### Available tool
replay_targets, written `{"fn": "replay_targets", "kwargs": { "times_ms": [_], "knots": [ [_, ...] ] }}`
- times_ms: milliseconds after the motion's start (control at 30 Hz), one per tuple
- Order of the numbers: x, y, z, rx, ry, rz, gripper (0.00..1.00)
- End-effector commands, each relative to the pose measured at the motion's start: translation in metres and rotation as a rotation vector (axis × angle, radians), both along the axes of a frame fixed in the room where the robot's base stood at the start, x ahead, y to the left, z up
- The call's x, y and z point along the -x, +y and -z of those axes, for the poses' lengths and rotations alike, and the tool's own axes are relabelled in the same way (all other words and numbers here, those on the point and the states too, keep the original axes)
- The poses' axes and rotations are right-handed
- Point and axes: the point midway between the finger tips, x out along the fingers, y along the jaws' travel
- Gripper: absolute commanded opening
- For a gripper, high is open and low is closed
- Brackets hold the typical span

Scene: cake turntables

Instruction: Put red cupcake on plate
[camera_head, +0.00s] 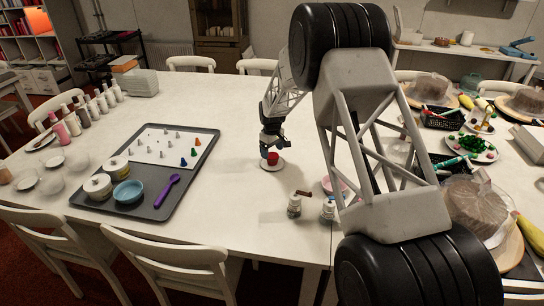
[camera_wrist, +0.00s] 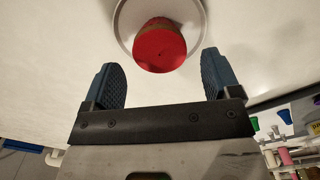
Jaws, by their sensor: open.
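The red cupcake (camera_head: 272,158) sits on a small round white plate (camera_head: 278,165) in the middle of the white table in the head view. In the wrist view the cupcake (camera_wrist: 160,46) shows its red face, and the rim of the plate (camera_wrist: 124,35) circles behind it. My gripper (camera_head: 268,150) is just above and beside the cupcake. In the wrist view my gripper (camera_wrist: 163,80) has its two blue fingers wide apart, with nothing between them; the cupcake lies beyond the tips, apart from them.
A grey tray (camera_head: 80,205) with piping tips, tubs, a blue bowl (camera_head: 128,192) and a purple spoon (camera_head: 167,190) lies to the left. Small jars (camera_head: 294,206) stand in front. My arm covers part of the right side. The table around the plate is mostly clear.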

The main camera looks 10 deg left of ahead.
Motion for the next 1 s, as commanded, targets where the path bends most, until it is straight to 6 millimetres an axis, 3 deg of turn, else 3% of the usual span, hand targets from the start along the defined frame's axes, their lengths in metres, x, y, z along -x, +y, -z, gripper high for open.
{"fn": "replay_targets", "kwargs": {
  "times_ms": [200, 500, 1000],
  "knots": [
    [0.0, 0.0, -0.037, 0.0, -0.001, 0.0, 0.83],
    [0.0, 0.0, -0.072, 0.0, 0.0, 0.0, 0.83],
    [0.0, 0.0, -0.079, 0.0, 0.001, 0.0, 0.83]
  ]
}}
